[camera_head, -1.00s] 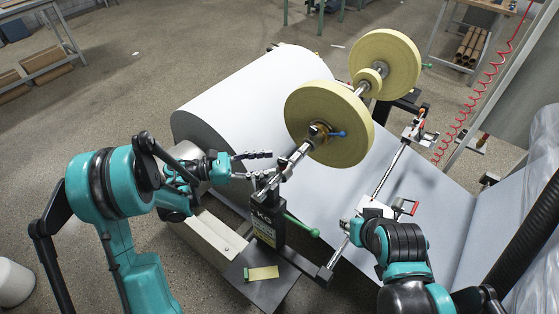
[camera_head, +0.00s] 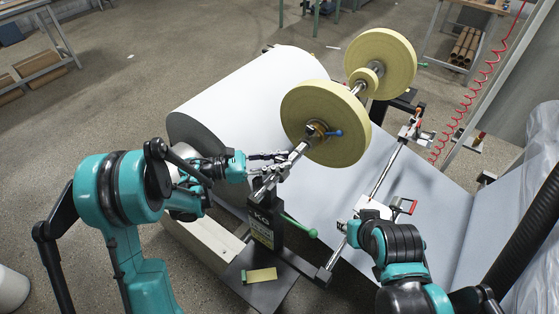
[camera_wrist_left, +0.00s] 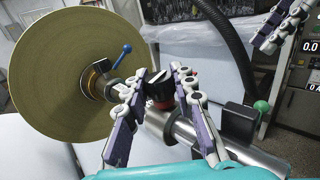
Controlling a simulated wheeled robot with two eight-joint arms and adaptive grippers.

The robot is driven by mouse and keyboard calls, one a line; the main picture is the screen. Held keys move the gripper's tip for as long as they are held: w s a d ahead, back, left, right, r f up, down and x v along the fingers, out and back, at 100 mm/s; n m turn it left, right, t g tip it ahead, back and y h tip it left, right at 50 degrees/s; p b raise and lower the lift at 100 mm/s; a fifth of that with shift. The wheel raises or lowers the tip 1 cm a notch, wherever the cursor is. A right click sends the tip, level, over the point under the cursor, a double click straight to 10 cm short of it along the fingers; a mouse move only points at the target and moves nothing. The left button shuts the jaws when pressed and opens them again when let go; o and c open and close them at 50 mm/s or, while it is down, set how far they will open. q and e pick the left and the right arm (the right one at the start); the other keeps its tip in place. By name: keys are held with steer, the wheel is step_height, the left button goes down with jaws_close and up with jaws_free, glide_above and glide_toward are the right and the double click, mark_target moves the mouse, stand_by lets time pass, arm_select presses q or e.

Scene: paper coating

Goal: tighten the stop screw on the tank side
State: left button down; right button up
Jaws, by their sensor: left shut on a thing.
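A dark screw knob with a red mark (camera_wrist_left: 160,90) stands on the steel shaft (camera_wrist_left: 235,150) in the left wrist view. My left gripper (camera_wrist_left: 163,82) has its fingers on both sides of this knob and is shut on it. In the head view, my left gripper (camera_head: 272,160) is at the near end of the shaft, above the black stand, and the knob is hidden by the fingers. My right arm (camera_head: 395,245) is at the lower right; its gripper is small and partly hidden, near the lower bar.
A yellow roll (camera_head: 325,123) with a blue lever (camera_head: 334,133) sits on the shaft beside my left gripper. A large white paper roll (camera_head: 250,95) lies behind. The black stand (camera_head: 265,220) and the lower bar with a red handle (camera_head: 408,207) are close by.

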arm_select(q)
steer(key=m+g, duration=0.2)
steer(key=g, duration=0.1)
steer(key=shift+w+g, duration=0.1)
steer(key=shift+g, duration=0.3)
steer(key=shift+m+g+b, duration=0.3)
steer(key=shift+m+g, duration=0.6)
steer(key=shift+g, duration=0.2)
steer(key=c, duration=1.2)
jaws_free()
steer(key=shift+a, duration=0.1)
steer(key=w+a, duration=0.1)
steer(key=a, duration=0.6)
steer(key=shift+a, duration=0.1)
